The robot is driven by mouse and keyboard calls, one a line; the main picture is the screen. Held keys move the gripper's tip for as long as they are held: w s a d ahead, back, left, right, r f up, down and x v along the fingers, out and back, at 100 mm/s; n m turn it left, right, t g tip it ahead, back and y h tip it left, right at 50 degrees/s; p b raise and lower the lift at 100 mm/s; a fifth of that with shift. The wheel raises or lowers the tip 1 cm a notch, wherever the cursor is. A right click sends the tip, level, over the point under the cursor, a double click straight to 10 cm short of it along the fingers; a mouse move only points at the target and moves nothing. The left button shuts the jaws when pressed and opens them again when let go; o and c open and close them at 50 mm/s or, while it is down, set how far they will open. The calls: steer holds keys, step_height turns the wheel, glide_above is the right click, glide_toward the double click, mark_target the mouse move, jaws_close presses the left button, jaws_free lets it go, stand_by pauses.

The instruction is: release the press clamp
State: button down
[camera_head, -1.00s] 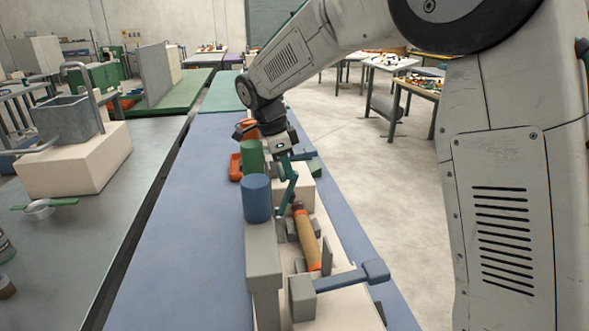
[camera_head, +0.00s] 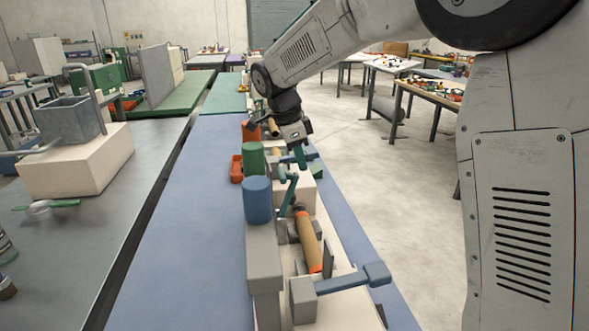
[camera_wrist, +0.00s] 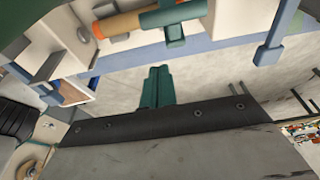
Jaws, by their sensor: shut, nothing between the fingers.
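The winder stands on the blue bench, with a tan tube (camera_head: 308,240) with an orange end lying along it. A blue-grey lever arm (camera_head: 345,281) crosses near the tube's front end. A teal crank-shaped part (camera_head: 287,192) stands behind the tube. I cannot tell for sure which part is the press clamp. My gripper (camera_head: 300,158) points down behind the teal crank, shut and empty. In the wrist view its teal fingers (camera_wrist: 157,86) are together, apart from the tube (camera_wrist: 122,22) and a teal bar (camera_wrist: 178,14) across it. A blue lever (camera_wrist: 275,45) hangs at upper right.
A blue cylinder (camera_head: 257,200) and a green cylinder (camera_head: 253,158) stand left of the tube. The blue bench top (camera_head: 180,230) is clear on the left. A dark bench (camera_head: 70,240) stands beyond it.

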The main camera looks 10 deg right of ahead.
steer(key=a+v, duration=0.1)
steer(key=v, duration=0.6)
steer(key=shift+a+r, duration=0.1)
steer(key=shift+a, duration=0.05)
